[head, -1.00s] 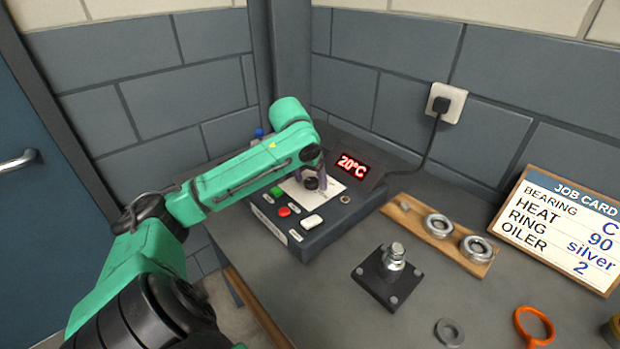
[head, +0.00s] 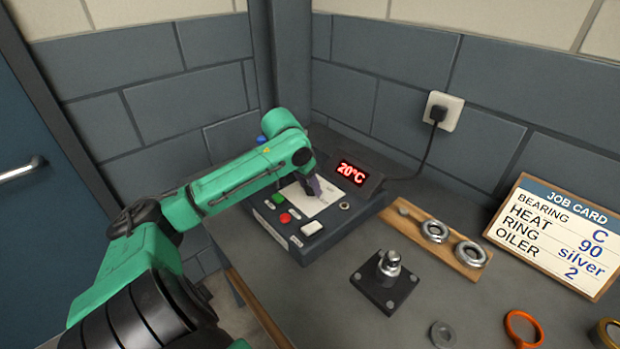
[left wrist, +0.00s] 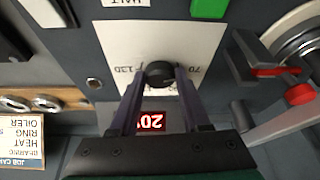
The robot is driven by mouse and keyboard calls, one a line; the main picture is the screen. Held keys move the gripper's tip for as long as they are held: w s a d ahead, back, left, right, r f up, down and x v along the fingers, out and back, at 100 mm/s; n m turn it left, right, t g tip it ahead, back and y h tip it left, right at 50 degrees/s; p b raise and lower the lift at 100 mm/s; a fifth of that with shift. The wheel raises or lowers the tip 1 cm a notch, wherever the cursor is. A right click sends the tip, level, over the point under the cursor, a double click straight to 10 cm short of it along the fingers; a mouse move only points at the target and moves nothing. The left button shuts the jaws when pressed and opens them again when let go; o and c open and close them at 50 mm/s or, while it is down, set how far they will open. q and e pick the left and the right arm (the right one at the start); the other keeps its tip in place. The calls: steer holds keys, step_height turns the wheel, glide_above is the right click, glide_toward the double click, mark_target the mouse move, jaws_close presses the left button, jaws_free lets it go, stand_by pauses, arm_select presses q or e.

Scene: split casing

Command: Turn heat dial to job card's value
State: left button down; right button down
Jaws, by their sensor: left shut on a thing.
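The heat dial (left wrist: 159,73) is a small black knob on a white scale plate (left wrist: 118,50) in the left wrist view; "70" and "130" are legible there. My left gripper (left wrist: 160,82) has its two purple fingers shut on the dial, one on each side. In the head view, my left gripper (head: 314,192) reaches down onto the heater box (head: 318,238) and hides most of the dial. The red display (head: 351,173) reads 20°C. The job card (head: 560,237) reads bearing C, heat 90, ring silver, oiler 2. The right gripper is not in view.
Beside the dial plate are a green button (head: 279,199), a red button (head: 285,218) and a white switch (head: 312,228). A wooden rack (head: 408,216) holds metal bearings. A black base with a metal post (head: 388,282) and an orange ring (head: 522,328) are on the bench.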

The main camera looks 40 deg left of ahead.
arm_select(q)
steer(key=m+p, duration=0.1)
steer(key=p, duration=0.1)
steer(key=m+h+p, duration=0.1)
steer(key=m+p, duration=0.1)
steer(key=p, duration=0.1)
steer(key=r+m+h+p, duration=0.1)
steer(key=m+p, duration=0.1)
steer(key=shift+w+a+p, duration=0.1)
steer(key=shift+a+p, duration=0.2)
steer(key=shift+p, duration=0.1)
steer(key=shift+f+m+g+h+p, duration=0.15)
steer(key=shift+m+g+h+p, duration=0.35)
steer(key=shift+m, duration=0.6)
steer(key=shift+w+a+m+p, duration=0.1)
steer(key=shift+m+p, duration=0.2)
steer(key=shift+m, duration=0.2)
steer(key=shift+w+f+m+h, duration=0.1)
steer(key=shift+f+m+h, duration=0.15)
steer(key=shift+m, duration=0.65)
steer(key=shift+a+m+g+h+b, duration=0.1)
steer(key=shift+m+g+h+b, duration=0.35)
steer(key=shift+m, duration=0.75)
steer(key=shift+w+m+g+b, duration=0.1)
steer(key=shift+m+g+b, duration=0.4)
steer(key=shift+m, duration=0.8)
steer(key=shift+c, duration=1.8)
jaws_free()
